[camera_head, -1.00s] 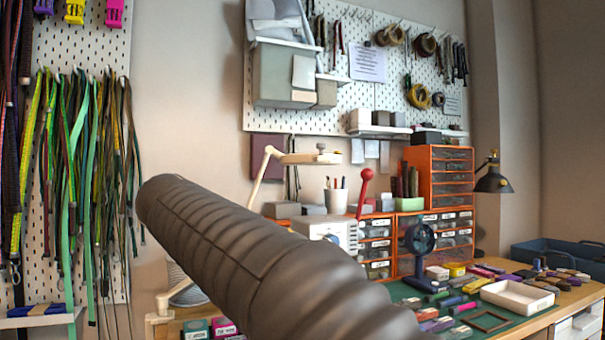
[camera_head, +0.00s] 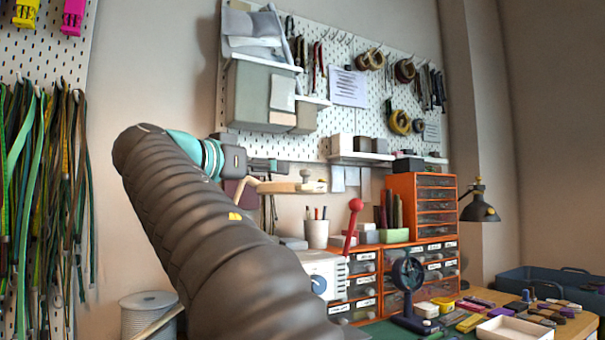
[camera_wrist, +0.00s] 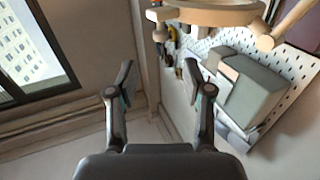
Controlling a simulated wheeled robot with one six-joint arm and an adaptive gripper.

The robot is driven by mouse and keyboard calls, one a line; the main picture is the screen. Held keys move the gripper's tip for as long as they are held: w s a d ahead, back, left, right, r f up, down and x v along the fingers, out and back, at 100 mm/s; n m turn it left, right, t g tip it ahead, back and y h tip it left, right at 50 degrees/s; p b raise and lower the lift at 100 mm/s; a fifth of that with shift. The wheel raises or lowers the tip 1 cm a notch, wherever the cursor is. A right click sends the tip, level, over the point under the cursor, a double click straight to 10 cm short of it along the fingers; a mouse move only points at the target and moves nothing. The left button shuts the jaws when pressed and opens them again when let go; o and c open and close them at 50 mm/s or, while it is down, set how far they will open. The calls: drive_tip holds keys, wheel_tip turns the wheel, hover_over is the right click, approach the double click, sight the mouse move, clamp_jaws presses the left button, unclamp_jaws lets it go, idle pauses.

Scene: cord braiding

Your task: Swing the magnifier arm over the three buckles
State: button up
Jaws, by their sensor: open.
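The magnifier arm (camera_head: 262,187) is a pale beige jointed arm with a flat round head and a small knob, in front of the wall beyond the bench. In the wrist view its pale ring-shaped head (camera_wrist: 215,14) shows at the top edge, beyond the fingertips. My gripper (camera_wrist: 160,72) is open and empty, with its two dark fingers apart and not touching the ring. In the head view my dark arm covers part of the bench. Yellow (camera_head: 26,13) and pink (camera_head: 72,16) buckle-like pieces hang at the top left. I cannot make out three buckles on the bench.
An orange drawer cabinet (camera_head: 405,208), a dark round-headed stand (camera_head: 408,272), a red-knobbed lever (camera_head: 354,206) and a pen cup (camera_head: 316,235) crowd the bench. A black lamp (camera_head: 480,208) stands at right. An open white tray (camera_head: 513,328) lies near the front.

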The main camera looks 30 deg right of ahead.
sight(302, 173)
drive_tip(key=p+x, duration=0.1)
drive_tip(key=x, duration=1)
drive_tip(key=shift+w+d, duration=0.2)
drive_tip(key=shift+d, duration=0.05)
clamp_jaws()
drive_tip(key=shift+a, duration=0.1)
